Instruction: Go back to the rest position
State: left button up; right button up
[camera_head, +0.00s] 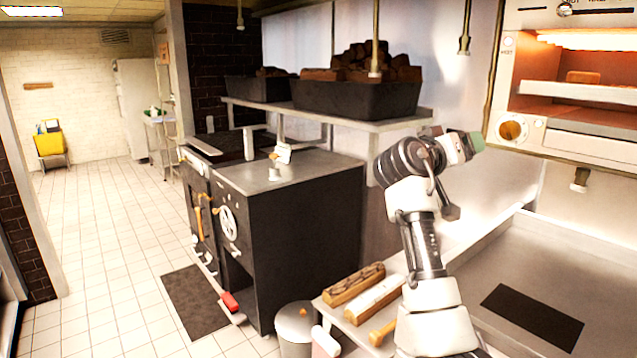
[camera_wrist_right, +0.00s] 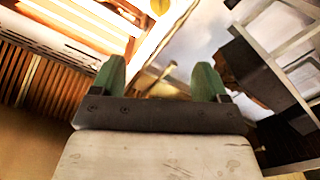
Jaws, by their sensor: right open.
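My right arm comes up from the bottom of the head view. Its gripper (camera_head: 468,143), with green fingertips, is raised in front of the wall, just left of the lit oven (camera_head: 512,131). In the right wrist view the two green fingers (camera_wrist_right: 159,80) stand apart with nothing held between them. That view is tilted, with a bright lit strip and brown slats beyond the fingers. My left gripper is not in view.
A dark stove block (camera_head: 300,225) stands left of my arm, below a shelf (camera_head: 345,122) with black bins of dark chunks. The tiled floor (camera_head: 100,240) is open at the left.

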jog(key=s+f+n+g+y, duration=0.15)
jog(key=s+f, duration=0.25)
jog(key=f, duration=0.7)
jog(key=s+d+f+y, duration=0.1)
jog(key=s+f+y, duration=0.25)
jog(key=f, duration=0.85)
jog(key=s+f+n+g+y, duration=0.15)
jog(key=s+f, duration=0.35)
jog(key=f, duration=0.6)
jog(key=s+a+f+n+g+y, duration=0.1)
jog(key=s+f+y, duration=0.1)
jog(key=s+f, duration=0.55)
jog(key=s+a+f+n+g+y, duration=0.1)
jog(key=s+f+y, duration=0.25)
jog(key=s, duration=0.65)
jog(key=s+a+f+n+g+y, duration=0.1)
jog(key=s+a, duration=0.1)
jog(key=s, duration=0.6)
jog(key=s+a+f+n+g+y, duration=0.1)
jog(key=s+a, duration=0.1)
jog(key=s, duration=0.5)
notch_tip(320, 180, down, 27)
jog(key=s+g, duration=0.1)
jog(key=g, duration=0.1)
jog(key=s+d+f+g, duration=0.1)
jog(key=s+d+f, duration=0.1)
jog(key=s+f, duration=1.3)
jog(key=shift+s+d, duration=0.2)
jog(key=shift+s, duration=0.45)
